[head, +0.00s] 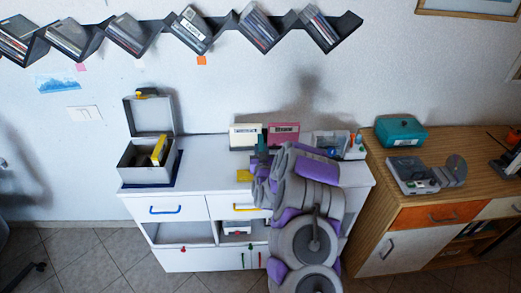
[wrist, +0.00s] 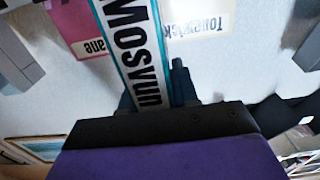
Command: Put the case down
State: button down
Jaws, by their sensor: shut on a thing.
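A case (wrist: 136,50) with a white label reading "Mosvun" and a teal edge is held in my gripper (wrist: 153,92) in the wrist view. The fingers are shut on its lower part, one at each side. In the head view my gripper (head: 260,166) is over the white cabinet (head: 190,202), at the right half of its top. The held case shows there only as a teal sliver (head: 265,140); my arm hides most of it. I cannot tell whether it touches the cabinet top.
A cream-labelled case (head: 244,136) and a pink case (head: 283,134) stand against the wall beyond my gripper. An open grey box (head: 140,166) with a yellow case (head: 159,150) is at left. Bare cabinet top (head: 205,160) lies between. A wooden cabinet (head: 385,170) stands at right.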

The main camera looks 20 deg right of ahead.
jog(key=shift+s+d+r, duration=0.1)
jog(key=shift+s+d, duration=0.05)
jog(key=shift+d, duration=0.4)
jog(key=c, duration=1.2)
grip_release()
jog(key=o, duration=0.4)
jog(key=shift+a, duration=0.9)
jog(key=shift+c, duration=0.2)
jog(key=shift+s+d, duration=0.15)
jog(key=shift+d, duration=0.35)
jog(key=shift+s, duration=0.3)
jog(key=a+p+v, duration=0.1)
jog(key=p+v, duration=0.1)
jog(key=v, duration=0.8)
jog(key=s+a+r+n+g+y, duration=0.2)
jog(key=s+a+r+g+y, duration=0.15)
jog(key=a, duration=0.25)
jog(key=s+a+r+n+g+y, duration=0.2)
jog(key=s+a+r+g+y, duration=0.15)
jog(key=a, duration=0.25)
jog(key=s+r+g, duration=0.3)
jog(key=s+g, duration=0.1)
jog(key=s, duration=0.8)
jog(key=s+r+g+h, duration=0.1)
jog(key=s+r+g, duration=0.3)
jog(key=s, duration=0.9)
jog(key=s+r+g, duration=0.4)
jog(key=s, duration=0.9)
